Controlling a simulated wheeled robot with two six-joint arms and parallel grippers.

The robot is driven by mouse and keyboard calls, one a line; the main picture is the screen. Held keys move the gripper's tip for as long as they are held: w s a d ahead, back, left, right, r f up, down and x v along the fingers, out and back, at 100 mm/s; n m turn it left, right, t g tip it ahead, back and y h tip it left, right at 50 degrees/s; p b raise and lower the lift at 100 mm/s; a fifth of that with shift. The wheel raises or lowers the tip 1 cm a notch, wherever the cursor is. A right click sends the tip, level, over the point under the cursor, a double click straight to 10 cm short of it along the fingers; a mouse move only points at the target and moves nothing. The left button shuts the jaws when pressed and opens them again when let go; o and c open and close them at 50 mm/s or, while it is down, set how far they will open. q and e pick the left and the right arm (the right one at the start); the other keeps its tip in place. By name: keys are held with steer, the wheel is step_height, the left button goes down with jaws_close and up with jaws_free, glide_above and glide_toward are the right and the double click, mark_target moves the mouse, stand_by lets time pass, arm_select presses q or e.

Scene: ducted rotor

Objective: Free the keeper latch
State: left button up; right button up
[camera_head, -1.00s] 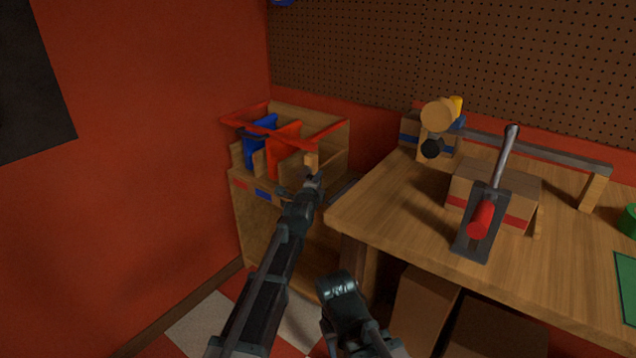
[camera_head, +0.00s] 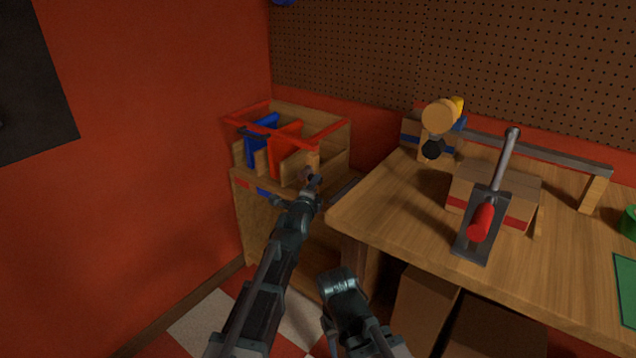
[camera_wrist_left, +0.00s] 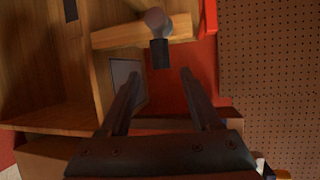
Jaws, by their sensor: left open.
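The wooden rack (camera_head: 265,205) stands in the corner, with a blue panel (camera_head: 262,148) and a red panel (camera_head: 284,152) upright in it. My left gripper (camera_head: 314,180) is at the rack's front right corner, by a short wooden post (camera_head: 313,158). In the left wrist view the gripper (camera_wrist_left: 158,88) is open and empty. Just beyond its fingertips a grey round peg with a dark block (camera_wrist_left: 160,52) sits at a wooden bar (camera_wrist_left: 125,34). This may be the keeper latch; I cannot tell for sure.
A workbench (camera_head: 375,205) stands right of the rack. It bears a box with a red stripe (camera_head: 515,185), a red-handled tool (camera_head: 482,222) and a long grey bar on wooden supports (camera_head: 540,147). Boxes (camera_head: 425,305) stand underneath. The red wall (camera_head: 160,150) is close on the left.

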arm_select(q)
steer(key=p+v, duration=0.1)
steer(key=v, duration=0.7)
steer(key=s+d+f+n+g+y, duration=0.1)
steer(key=s+f+n+g+y, duration=0.1)
steer(key=s+f+n+g, duration=1)
steer(key=s+a+f+n+g+y, duration=0.2)
steer(key=s+f+n, duration=0.1)
steer(key=s, duration=0.7)
steer(key=s+a+f+n+g+y, duration=0.1)
steer(key=s+a+f+n+g, duration=0.15)
steer(key=s, duration=0.75)
step_height(320, 180, up, 28)
steer(key=p, duration=2.9)
steer(key=shift+w+r+t, duration=0.2)
steer(key=shift+w+t, duration=0.15)
steer(key=shift+w, duration=0.05)
